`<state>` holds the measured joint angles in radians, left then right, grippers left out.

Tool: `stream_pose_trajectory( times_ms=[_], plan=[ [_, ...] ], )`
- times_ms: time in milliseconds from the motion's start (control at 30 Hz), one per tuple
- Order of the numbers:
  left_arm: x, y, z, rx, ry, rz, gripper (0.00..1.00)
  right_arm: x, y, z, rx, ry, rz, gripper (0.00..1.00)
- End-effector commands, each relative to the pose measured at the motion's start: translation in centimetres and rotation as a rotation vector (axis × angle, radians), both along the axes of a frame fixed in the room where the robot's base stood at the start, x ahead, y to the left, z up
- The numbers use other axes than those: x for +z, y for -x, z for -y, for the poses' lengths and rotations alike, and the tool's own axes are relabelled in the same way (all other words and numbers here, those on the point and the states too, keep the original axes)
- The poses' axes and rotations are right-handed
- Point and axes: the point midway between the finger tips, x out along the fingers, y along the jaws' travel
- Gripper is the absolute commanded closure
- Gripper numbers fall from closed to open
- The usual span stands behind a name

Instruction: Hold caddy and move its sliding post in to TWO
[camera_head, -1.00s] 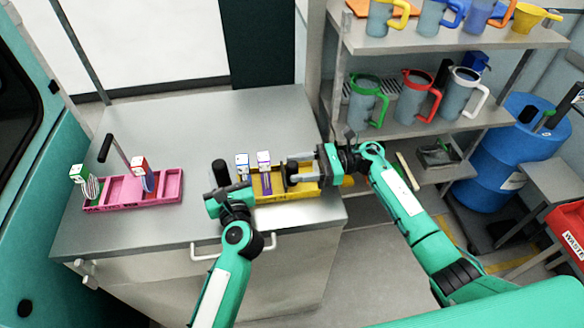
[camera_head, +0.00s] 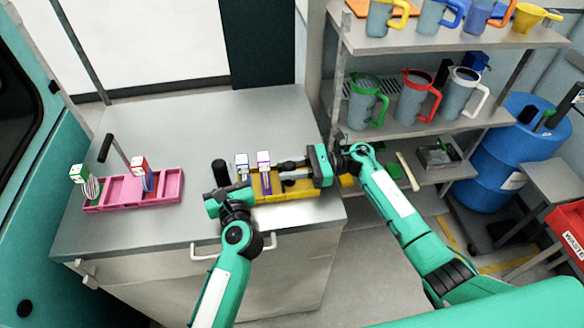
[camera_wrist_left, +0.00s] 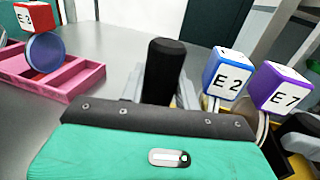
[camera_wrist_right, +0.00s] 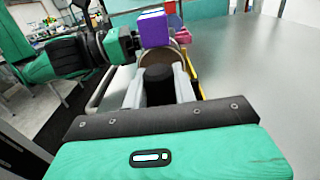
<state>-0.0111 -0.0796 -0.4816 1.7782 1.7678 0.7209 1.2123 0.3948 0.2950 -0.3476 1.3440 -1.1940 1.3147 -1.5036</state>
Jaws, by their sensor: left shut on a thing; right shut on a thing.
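The yellow caddy (camera_head: 300,188) lies near the front right of the metal table. My left gripper (camera_head: 221,185) is shut on its upright black handle (camera_wrist_left: 166,70) at the caddy's left end. My right gripper (camera_head: 288,170) is shut on the black sliding post (camera_wrist_right: 158,75), right of the purple piece. A blue-topped piece marked E2 (camera_wrist_left: 228,72) and a purple-topped piece marked E7 (camera_wrist_left: 280,88) stand in the caddy between the handle and the post. The purple top also shows in the right wrist view (camera_wrist_right: 153,30), just beyond the post. The post's foot and any TWO mark are hidden.
A pink caddy (camera_head: 110,203) with a green-topped piece (camera_head: 79,173), a red-topped piece (camera_head: 139,163) and a black handle (camera_head: 105,148) stands at the left. The table's back (camera_head: 220,115) is clear. A shelf with jugs (camera_head: 415,95) stands at the right.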

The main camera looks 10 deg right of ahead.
Motion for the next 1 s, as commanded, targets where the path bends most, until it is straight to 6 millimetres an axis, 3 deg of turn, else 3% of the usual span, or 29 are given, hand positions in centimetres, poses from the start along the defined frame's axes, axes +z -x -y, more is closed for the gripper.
stream_pose_trajectory(
  times_ms=[133, 367, 400, 500, 833, 1000],
  plan=[
    [0.0, 0.0, 0.1, -0.002, -0.001, 0.000, 1.00, 0.0, 0.0, -1.8, 0.000, 0.000, 0.001, 1.00],
    [0.0, 0.0, 0.1, -0.002, 0.000, 0.000, 1.00, 0.0, 0.0, -1.9, 0.000, 0.000, 0.000, 1.00],
    [0.0, 0.0, 0.1, -0.002, 0.000, 0.000, 1.00, 0.0, 0.0, -1.9, 0.000, 0.000, 0.000, 0.67],
    [0.0, 0.0, 0.1, -0.002, 0.000, 0.000, 1.00, 0.0, 0.0, -1.9, 0.000, 0.000, 0.000, 0.51],
    [0.0, 0.0, 0.1, -0.002, 0.000, 0.000, 1.00, 0.0, 0.0, -1.4, -0.001, 0.000, 0.000, 0.51],
    [0.0, 0.0, 0.1, -0.002, 0.000, 0.000, 1.00, -0.1, 0.0, 1.1, -0.001, 0.003, 0.000, 0.51]
  ],
)
